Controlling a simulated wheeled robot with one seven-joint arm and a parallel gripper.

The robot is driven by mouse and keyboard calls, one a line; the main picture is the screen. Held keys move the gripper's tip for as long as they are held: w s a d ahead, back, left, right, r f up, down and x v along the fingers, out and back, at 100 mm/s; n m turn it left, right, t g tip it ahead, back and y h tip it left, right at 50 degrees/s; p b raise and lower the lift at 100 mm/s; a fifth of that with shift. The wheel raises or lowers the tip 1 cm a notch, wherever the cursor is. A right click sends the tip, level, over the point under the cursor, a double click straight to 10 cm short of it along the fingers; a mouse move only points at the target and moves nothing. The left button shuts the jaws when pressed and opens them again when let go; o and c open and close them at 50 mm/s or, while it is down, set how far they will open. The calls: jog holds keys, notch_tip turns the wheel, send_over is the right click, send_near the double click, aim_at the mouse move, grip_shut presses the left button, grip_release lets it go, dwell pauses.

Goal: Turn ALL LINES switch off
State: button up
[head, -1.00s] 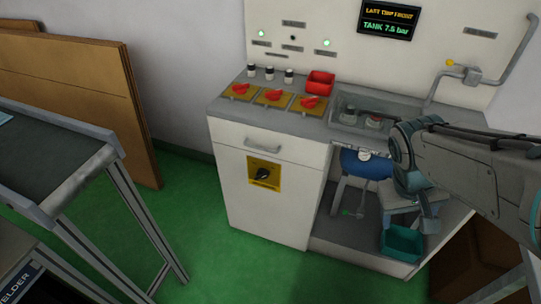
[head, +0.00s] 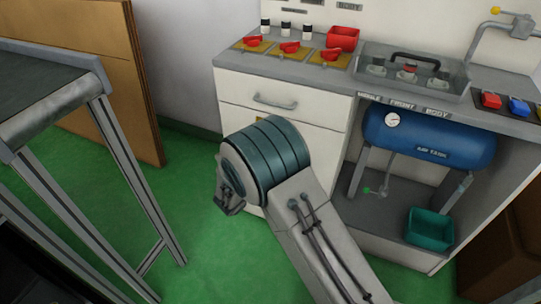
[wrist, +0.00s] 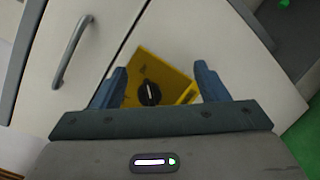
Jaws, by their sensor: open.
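The ALL LINES switch is a black rotary knob (wrist: 149,93) on a yellow plate (wrist: 178,75) on the white cabinet front. In the wrist view it sits between and beyond my two blue fingertips, with no visible contact. My gripper (wrist: 160,76) is open and empty, facing the plate. In the head view my gripper (head: 228,196) is low in front of the cabinet, and my wrist hides nearly all of the switch. The lettering on the plate cannot be read in either current view.
A drawer handle (head: 275,101) sticks out above the switch; it also shows in the wrist view (wrist: 71,52). Red rotary handles (head: 290,48) line the counter. A blue air tank (head: 430,138) and teal bin (head: 430,227) stand right. A metal-framed table (head: 60,110) stands left, with green floor between.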

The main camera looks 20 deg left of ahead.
jog(key=s+a+f+n+t+y+b, duration=0.2)
jog(key=a+f+n+y, duration=0.15)
jog(key=a+f, duration=0.3)
jog(key=w+b, duration=0.1)
jog(key=w, duration=1.2)
jog(key=shift+w+r+b, duration=0.2)
jog(key=shift+r+b, duration=0.1)
jog(key=shift+b, duration=0.05)
jog(key=shift+d+y, duration=0.1)
jog(key=shift+y, duration=0.15)
jog(key=c, duration=1)
